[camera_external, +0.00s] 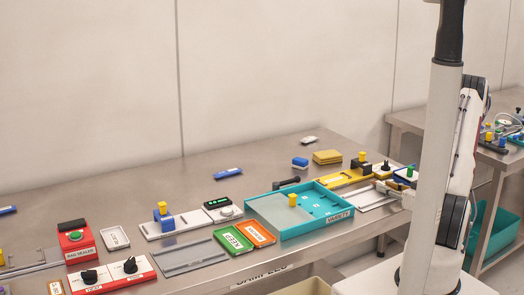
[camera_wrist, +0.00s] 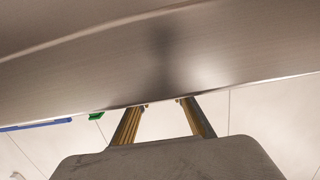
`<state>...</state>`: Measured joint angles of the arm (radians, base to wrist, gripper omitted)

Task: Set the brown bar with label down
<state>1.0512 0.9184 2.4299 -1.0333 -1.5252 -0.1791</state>
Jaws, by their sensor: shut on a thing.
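My gripper (camera_wrist: 162,104) shows in the wrist view with two brass-coloured fingers reaching up from the grey housing, their tips apart. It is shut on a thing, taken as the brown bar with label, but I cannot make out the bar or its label. A broad brushed brown-grey surface (camera_wrist: 230,45) fills the top behind the fingertips; I cannot tell whether it is the bar or a metal worktop. In the external view my arm stands at the right and hides my gripper.
The steel table (camera_external: 150,265) carries a teal tray (camera_external: 310,232), green and orange plates (camera_external: 233,241), a red control box (camera_external: 76,237), a grey rail (camera_external: 190,257) and a yellow fixture (camera_external: 345,178). The back middle of the table is mostly clear. A second bench (camera_external: 408,120) stands behind at right.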

